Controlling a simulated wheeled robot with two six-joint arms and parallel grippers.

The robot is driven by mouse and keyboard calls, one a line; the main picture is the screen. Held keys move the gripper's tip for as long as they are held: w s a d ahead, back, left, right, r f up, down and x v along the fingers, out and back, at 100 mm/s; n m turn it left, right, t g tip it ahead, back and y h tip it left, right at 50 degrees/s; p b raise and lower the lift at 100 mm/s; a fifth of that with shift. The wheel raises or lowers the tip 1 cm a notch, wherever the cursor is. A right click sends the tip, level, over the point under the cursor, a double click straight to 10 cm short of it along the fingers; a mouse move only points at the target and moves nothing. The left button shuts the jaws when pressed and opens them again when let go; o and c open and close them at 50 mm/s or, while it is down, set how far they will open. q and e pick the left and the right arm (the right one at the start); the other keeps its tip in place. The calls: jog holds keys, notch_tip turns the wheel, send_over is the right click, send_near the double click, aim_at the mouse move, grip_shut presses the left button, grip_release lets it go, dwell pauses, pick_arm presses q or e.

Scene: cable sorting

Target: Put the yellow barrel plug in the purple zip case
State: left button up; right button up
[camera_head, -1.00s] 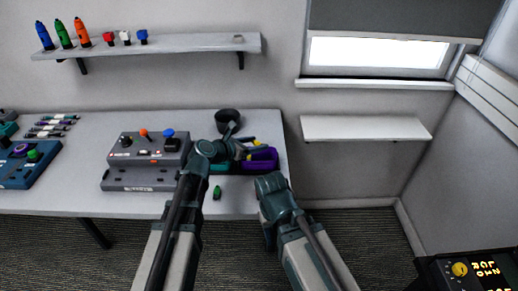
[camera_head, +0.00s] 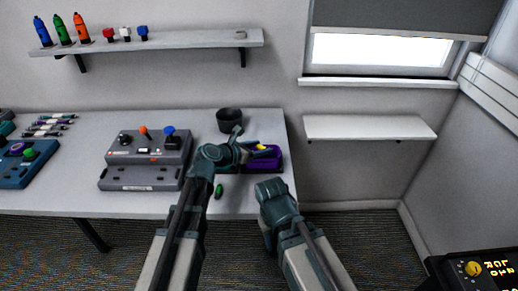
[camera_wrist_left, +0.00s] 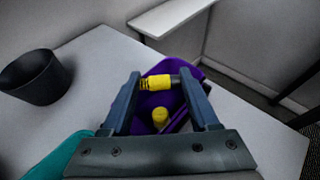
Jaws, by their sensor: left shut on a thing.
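The yellow barrel plug (camera_wrist_left: 157,82) lies crosswise between the fingertips of my left gripper (camera_wrist_left: 163,83), which is shut on it. The purple zip case (camera_wrist_left: 104,48) is open on the table beneath, and the plug is above its opening. A second yellow piece (camera_wrist_left: 160,118) shows lower down, within the case's outline. In the head view, my left gripper (camera_head: 262,150) is over the purple case (camera_head: 263,164), near the table's right end. My fingers hide part of the case. My right arm is right of the table's front corner, but its jaws do not show.
A black cup (camera_head: 229,120) stands behind the left gripper, and a teal item (camera_wrist_left: 58,158) lies beside the purple case. A small green piece (camera_head: 219,191) lies near the front edge. A grey control box (camera_head: 145,160) stands to the left.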

pick_arm(q)
jog(key=shift+f+b, duration=0.5)
jog(key=shift+f, duration=0.1)
jog(key=o, duration=1.3)
jog(key=shift+o, duration=0.2)
jog(key=shift+r, duration=0.1)
jog(key=shift+r, duration=0.15)
jog(key=shift+s+a+r+p, duration=0.2)
jog(key=shift+r+p, duration=0.2)
jog(key=shift+p, duration=0.15)
jog(key=shift+s+a+r+p, duration=0.15)
jog(key=shift+r+p, duration=0.25)
jog(key=shift+p, duration=0.1)
jog(key=p+v, duration=0.4)
jog(key=v, duration=0.7)
jog(key=shift+f, duration=0.15)
